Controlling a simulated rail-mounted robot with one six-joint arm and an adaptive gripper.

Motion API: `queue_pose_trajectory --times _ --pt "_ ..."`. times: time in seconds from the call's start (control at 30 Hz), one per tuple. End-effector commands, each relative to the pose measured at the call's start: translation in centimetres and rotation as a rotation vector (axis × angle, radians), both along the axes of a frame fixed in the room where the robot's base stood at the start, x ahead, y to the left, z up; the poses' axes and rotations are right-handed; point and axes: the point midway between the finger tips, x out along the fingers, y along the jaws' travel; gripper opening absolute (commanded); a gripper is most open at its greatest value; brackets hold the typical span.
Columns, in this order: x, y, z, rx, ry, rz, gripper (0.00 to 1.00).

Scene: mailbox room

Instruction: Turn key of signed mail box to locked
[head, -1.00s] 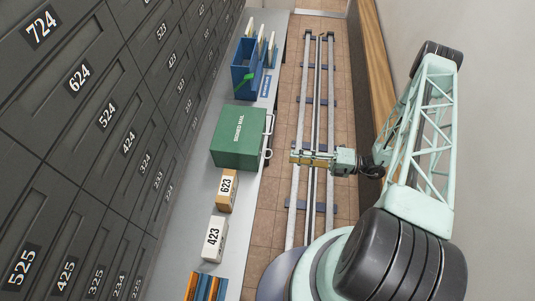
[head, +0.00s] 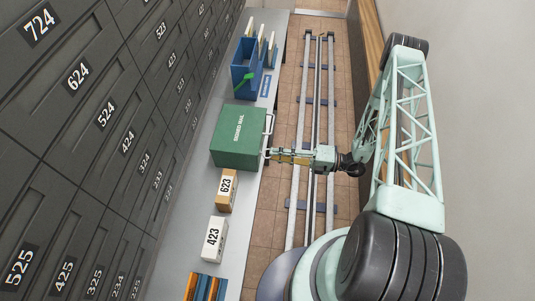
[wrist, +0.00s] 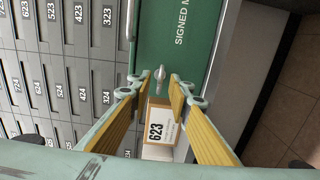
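The green signed mail box (head: 238,138) stands on the grey counter, its lid lettered "SIGNED MAIL". It also fills the upper middle of the wrist view (wrist: 190,55). A small silver key (wrist: 160,75) sticks out of its front, its head between my fingertips with a gap on each side. My gripper (wrist: 161,78) is open, with yellow pads, around the key. In the head view my gripper (head: 269,154) is at the box's front edge and hides the key. Whether the tips touch the box, I cannot tell.
A silver handle (head: 269,124) sits on the box front beside the key. Parcels 623 (head: 227,190) and 423 (head: 214,239) stand on the counter (head: 190,235). A blue bin (head: 245,75) is beyond the box. Dark numbered mailboxes (head: 80,130) line the left wall.

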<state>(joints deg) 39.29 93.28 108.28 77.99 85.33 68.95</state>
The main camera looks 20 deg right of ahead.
Motion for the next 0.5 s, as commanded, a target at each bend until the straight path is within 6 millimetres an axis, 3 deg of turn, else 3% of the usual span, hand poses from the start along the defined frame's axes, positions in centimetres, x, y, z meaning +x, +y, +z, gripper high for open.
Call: queue_pose_trajectory --times 0.5 --pt "1.5 3.2 0.0 0.000 0.000 0.001 0.18"
